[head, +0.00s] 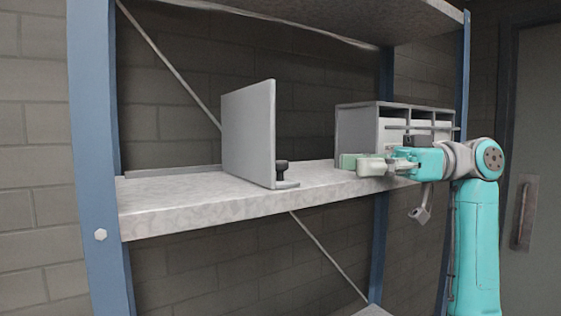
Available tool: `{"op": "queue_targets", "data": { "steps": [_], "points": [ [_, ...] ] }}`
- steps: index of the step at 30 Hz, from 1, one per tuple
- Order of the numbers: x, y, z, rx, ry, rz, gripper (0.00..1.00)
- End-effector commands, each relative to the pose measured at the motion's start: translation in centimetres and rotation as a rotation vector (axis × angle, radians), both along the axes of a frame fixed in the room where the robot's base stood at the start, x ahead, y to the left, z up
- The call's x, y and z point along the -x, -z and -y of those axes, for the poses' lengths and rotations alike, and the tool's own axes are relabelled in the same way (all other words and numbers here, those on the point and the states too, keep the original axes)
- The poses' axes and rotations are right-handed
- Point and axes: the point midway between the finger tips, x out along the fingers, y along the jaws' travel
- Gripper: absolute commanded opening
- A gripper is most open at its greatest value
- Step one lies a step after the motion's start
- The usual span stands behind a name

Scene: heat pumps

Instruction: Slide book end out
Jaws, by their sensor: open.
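A grey book end (249,132) stands upright on the shelf board (180,204), left of the middle of the head view. It is a flat plate with a small foot at the shelf's front edge. A small black knob (281,169) shows at its right side, low down. My gripper (366,163) is to the right of the book end, apart from it, at about the height of the shelf's front edge. It points left and is open, with nothing seen between its fingers. The fingertips are small in this view.
A grey box with open compartments (362,132) stands on the shelf behind my gripper. A blue post (97,150) bounds the shelf at the left, and an upper shelf (400,22) hangs above. The board left of the book end is mostly clear. A door (530,150) is at the far right.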

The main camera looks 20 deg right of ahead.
Motion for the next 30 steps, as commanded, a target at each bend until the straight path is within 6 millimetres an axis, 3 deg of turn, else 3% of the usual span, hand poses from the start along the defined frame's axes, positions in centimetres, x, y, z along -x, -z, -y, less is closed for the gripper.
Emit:
{"op": "queue_targets", "data": {
  "steps": [7, 21, 30],
  "points": [
    [-0.1, 0.0, -1.0, 0.001, -0.002, 0.002, 0.51],
    [-1.7, 0.0, -8.5, 0.000, -0.003, 0.000, 0.51],
    [-2.1, 0.0, -10.6, 0.000, -0.001, 0.001, 0.51]
  ]
}}
